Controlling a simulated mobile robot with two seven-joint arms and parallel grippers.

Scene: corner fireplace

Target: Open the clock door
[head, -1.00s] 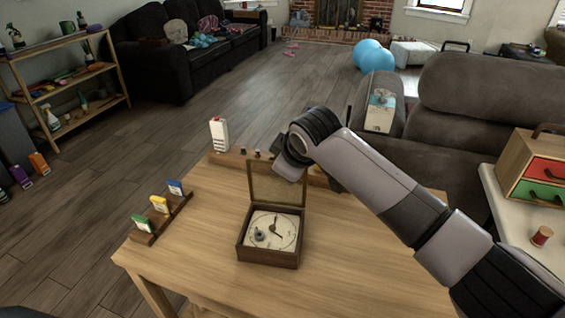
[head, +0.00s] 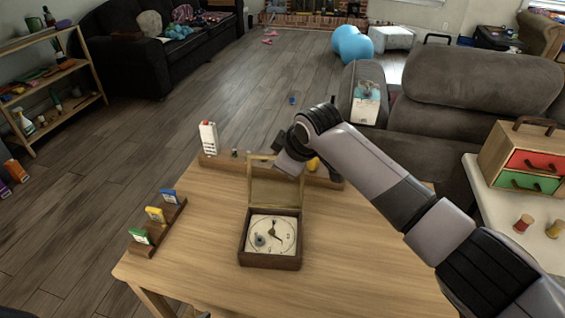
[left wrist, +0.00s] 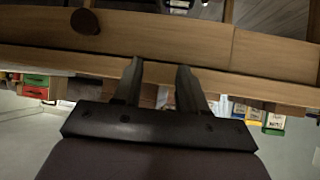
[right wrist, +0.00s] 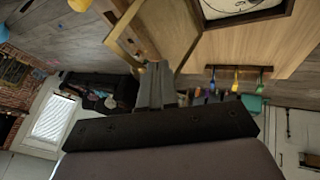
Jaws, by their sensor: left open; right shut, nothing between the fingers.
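The clock (head: 270,260) is a dark wooden box with a white dial, on the wooden table in the head view. Its door (head: 275,190), a framed see-through panel, stands raised at the box's far edge. My right arm reaches over from the right, and its gripper (right wrist: 157,75) is shut and empty beside the door frame, which shows in the right wrist view (right wrist: 122,22). In the head view my right wrist covers the door's upper right corner; I cannot tell whether the fingers touch it. My left gripper (left wrist: 160,65) is open and empty, outside the head view.
A rack with coloured cards (head: 160,225) stands at the table's left. A white box with red top (head: 208,137) and a wooden strip lie along the far edge. A side table with a drawer box (head: 525,165) stands right. The table front is clear.

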